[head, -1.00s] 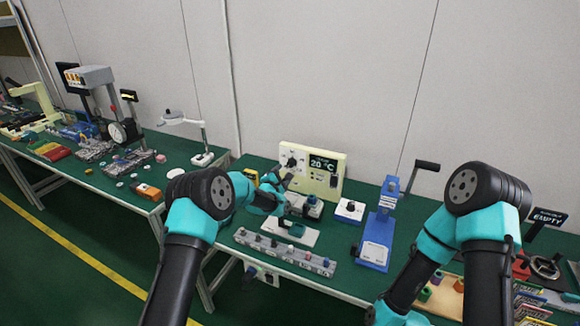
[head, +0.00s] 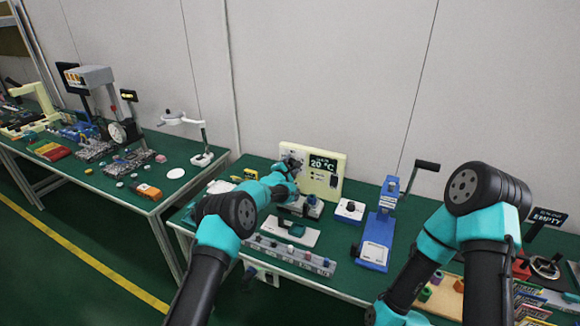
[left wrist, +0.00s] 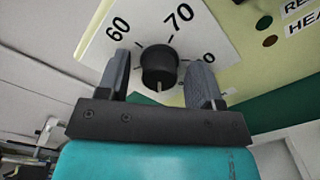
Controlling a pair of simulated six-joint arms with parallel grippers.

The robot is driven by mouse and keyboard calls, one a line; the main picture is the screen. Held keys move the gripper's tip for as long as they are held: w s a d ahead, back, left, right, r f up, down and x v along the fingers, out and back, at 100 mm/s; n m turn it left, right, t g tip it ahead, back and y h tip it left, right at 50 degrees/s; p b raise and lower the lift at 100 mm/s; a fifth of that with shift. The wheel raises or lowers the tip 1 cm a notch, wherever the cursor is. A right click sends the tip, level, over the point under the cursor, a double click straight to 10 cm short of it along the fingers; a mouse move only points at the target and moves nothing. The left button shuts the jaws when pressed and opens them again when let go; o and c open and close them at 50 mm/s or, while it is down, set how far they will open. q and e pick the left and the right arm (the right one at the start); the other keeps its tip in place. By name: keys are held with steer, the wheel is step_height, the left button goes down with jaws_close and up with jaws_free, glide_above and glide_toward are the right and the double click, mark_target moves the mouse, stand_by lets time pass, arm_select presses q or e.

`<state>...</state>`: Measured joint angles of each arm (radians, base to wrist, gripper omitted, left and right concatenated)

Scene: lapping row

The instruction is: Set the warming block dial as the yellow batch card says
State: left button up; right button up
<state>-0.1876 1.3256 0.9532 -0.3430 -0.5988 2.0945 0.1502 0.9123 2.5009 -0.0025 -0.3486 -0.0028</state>
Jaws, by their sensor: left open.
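The warming block (head: 335,171) is a cream box at the back of the right table, its display (head: 323,164) reading 20 °C. Its black dial (left wrist: 159,66) sits on a white scale plate (left wrist: 205,35) marked 60 and 70, with another number partly hidden by a finger. A pale mark on the dial's face points down in the left wrist view. My left gripper (left wrist: 160,75) is open, with one finger on each side of the dial and gaps showing. In the head view my left arm covers much of the dial area. I cannot make out a readable yellow batch card.
A grey rail with small knobs (head: 285,254) and a white-based device (head: 291,232) lie in front of the block. A yellow item (head: 246,174) lies left of the block.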

arm_select(q)
steer(key=shift+c, duration=0.3)
steer(key=c, duration=0.9)
steer(key=shift+o, duration=0.2)
steer(key=shift+m, duration=3.5)
steer(key=o, duration=0.9)
steer(key=shift+s+a, duration=0.1)
steer(key=shift+s, duration=0.05)
